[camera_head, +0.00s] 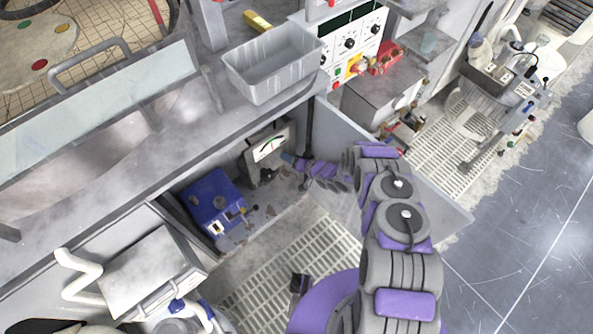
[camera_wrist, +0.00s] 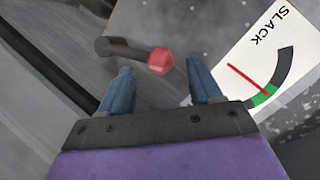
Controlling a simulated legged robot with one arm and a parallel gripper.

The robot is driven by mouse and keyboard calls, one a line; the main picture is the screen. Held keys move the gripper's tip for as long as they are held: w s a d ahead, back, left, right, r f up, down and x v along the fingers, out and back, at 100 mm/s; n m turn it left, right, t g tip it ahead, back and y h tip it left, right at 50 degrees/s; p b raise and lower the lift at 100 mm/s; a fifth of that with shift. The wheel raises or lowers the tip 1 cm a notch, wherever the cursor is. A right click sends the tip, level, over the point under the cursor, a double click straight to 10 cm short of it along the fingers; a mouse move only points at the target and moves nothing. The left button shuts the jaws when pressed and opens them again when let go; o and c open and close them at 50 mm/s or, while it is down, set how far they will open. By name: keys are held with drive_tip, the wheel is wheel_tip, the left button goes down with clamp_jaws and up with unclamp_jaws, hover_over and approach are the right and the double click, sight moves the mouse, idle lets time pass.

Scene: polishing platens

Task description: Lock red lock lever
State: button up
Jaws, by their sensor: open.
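The red lock lever (camera_wrist: 160,60) shows in the wrist view as a dark bar with a red rounded end, just beyond my fingertips and between them as seen. My gripper (camera_wrist: 160,85) has its two blue fingers apart, with nothing between them that I can see it holding. Contact with the lever cannot be told. Beside the lever is a white gauge marked SLACK (camera_wrist: 265,65), with a red needle over the green band. In the head view my gripper (camera_head: 286,159) reaches into the open cabinet next to the grey gauge box (camera_head: 270,140). The lever is not discernible there.
A blue box (camera_head: 214,203) sits in the cabinet left of the gauge box. An open cabinet door (camera_head: 425,185) stands to the right of my arm. A grey bin (camera_head: 270,75) is on the bench above. Floor grating (camera_head: 270,270) lies in front.

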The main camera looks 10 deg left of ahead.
drive_tip(key=s+d+r+p, duration=0.2)
drive_tip(key=s+d, duration=0.1)
drive_tip(key=s, duration=0.4)
drive_tip(key=s+d+r+p, duration=0.2)
drive_tip(key=s+d, duration=0.1)
drive_tip(key=s, duration=0.4)
drive_tip(key=shift+s+p, duration=0.35)
drive_tip(key=shift+p, duration=0.05)
drive_tip(key=shift+d, duration=0.1)
drive_tip(key=shift+c, duration=0.4)
